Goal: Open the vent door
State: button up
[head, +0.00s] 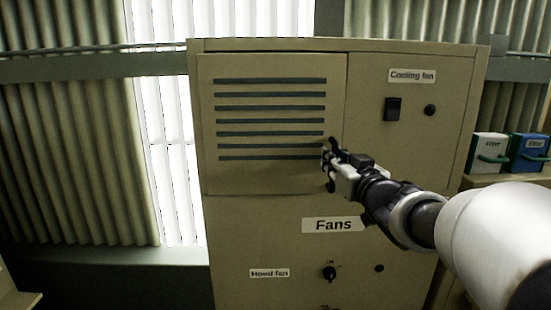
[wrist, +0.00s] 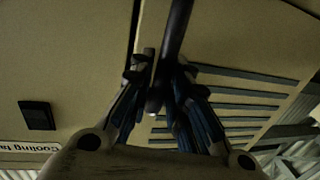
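The vent door (head: 270,170) is a beige panel with several dark slats at the upper left of the cabinet. It looks closed and flush with the cabinet front. My gripper (head: 328,158) is at the door's lower right part, in front of it. In the wrist view, a dark bar-like handle (wrist: 178,25) runs between the fingers of my gripper (wrist: 163,75). The fingers are drawn in close on both sides of the bar and look shut on it. The slats (wrist: 225,110) show behind the right finger. In the head view the handle is mostly hidden by my gripper.
The cabinet (head: 410,150) has a black switch (head: 392,109) under a "Cooling fan" label (head: 412,76). A "Fans" label (head: 333,225) and a knob (head: 329,273) are below. A white box (head: 489,147) and a blue box (head: 528,152) stand at the right. The space left of the door is free.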

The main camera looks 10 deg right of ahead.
grip_shut()
jog(key=shift+s+a+b, duration=0.1)
jog(key=shift+b, duration=0.3)
